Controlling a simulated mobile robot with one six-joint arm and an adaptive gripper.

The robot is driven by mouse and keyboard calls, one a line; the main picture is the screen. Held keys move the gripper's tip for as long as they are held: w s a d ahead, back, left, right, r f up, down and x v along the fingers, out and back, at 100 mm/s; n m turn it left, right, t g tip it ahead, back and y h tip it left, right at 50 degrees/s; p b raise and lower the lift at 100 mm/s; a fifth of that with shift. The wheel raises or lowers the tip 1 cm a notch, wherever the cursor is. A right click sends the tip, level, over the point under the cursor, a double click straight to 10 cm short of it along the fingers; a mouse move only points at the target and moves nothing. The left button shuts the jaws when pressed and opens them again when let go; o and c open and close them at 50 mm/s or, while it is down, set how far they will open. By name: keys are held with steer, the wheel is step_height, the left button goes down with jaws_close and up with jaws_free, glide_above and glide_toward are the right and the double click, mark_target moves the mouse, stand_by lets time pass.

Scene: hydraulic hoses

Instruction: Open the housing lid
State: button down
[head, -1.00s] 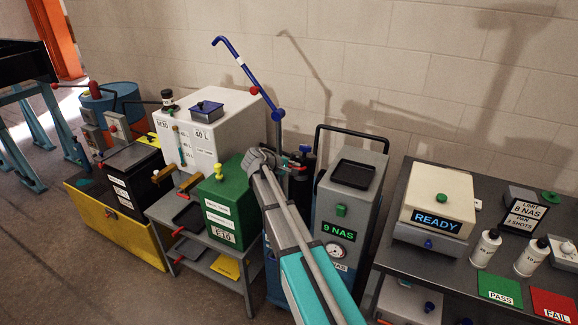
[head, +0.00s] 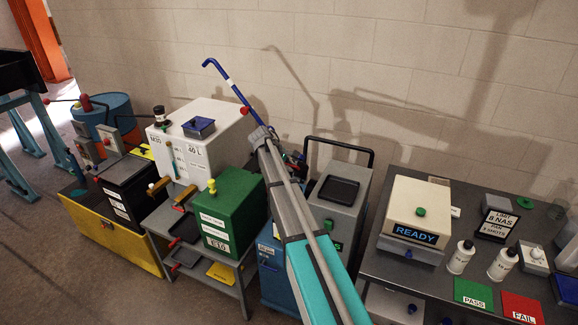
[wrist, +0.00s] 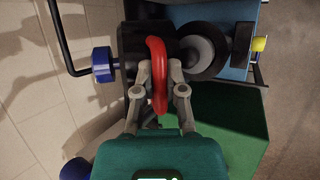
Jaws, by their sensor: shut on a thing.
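In the wrist view a thick red loop handle (wrist: 157,75) stands between the fingertips of my gripper (wrist: 158,96), which is shut on it. The handle is at a round black part (wrist: 135,48), which looks like the housing lid. Beside it to the right are a grey round face (wrist: 198,48) and a black ring. I cannot tell for sure how far the lid stands from the housing. In the head view my gripper (head: 262,138) is behind the green box, near the blue hose trolley (head: 272,265). My arm hides most of the housing there.
A blue knob (wrist: 102,65) on a black bar is left of the lid. The green box (head: 233,205) stands close by. A tall blue pipe (head: 222,85) rises behind my gripper. A grey unit (head: 335,205) and the READY tester (head: 415,210) are to the right.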

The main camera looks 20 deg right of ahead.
mark_target(294, 161)
steer(key=shift+n+g+y, duration=0.3)
steer(key=shift+g+y, duration=0.5)
steer(key=shift+y, duration=0.1)
steer(key=w+d+r+p, duration=0.2)
steer(key=w, duration=0.1)
steer(key=shift+d+p, duration=0.35)
steer(key=shift+p, duration=0.05)
steer(key=w+d, duration=0.5)
steer(key=shift+w+d+f, duration=0.1)
steer(key=shift+w+d, duration=0.15)
steer(key=shift+w+d+f+b, duration=0.3)
steer(key=shift+w+d+b, duration=0.1)
steer(key=shift+w+d, duration=0.35)
steer(key=c, duration=0.7)
jaws_free()
steer(key=shift+s, duration=0.1)
steer(key=shift+s+a, duration=0.1)
